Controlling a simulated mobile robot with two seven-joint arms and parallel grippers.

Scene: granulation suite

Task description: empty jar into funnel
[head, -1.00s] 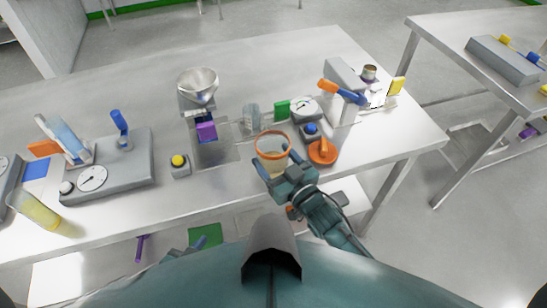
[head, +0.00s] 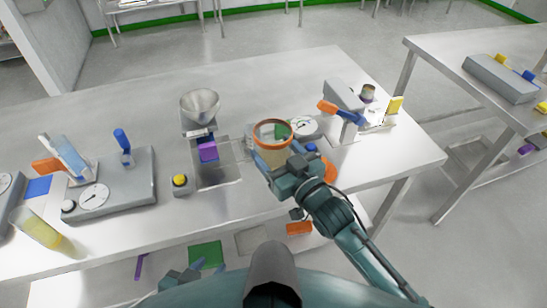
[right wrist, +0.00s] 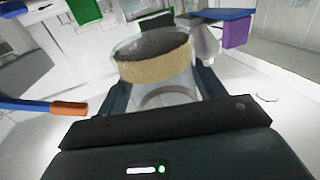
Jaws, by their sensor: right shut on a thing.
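The jar (head: 272,147) is clear with an orange rim. My right gripper (head: 272,166) is shut on it and holds it roughly upright above the table, right of the funnel. In the right wrist view the jar (right wrist: 155,70) shows tan contents with a dark top surface, between the fingers. The metal funnel (head: 200,103) stands open-topped on a stand with a purple block (head: 208,151) below it. The jar is apart from the funnel. My left gripper (head: 184,272) is low at the front edge, partly out of sight; its jaw state is unclear.
A dial device (head: 303,126) and an orange knob (head: 330,170) lie beside and partly behind the jar. A yellow button box (head: 181,184) sits front-left of the funnel. A grey device with a blue handle (head: 122,140) is further left. The table behind the funnel is clear.

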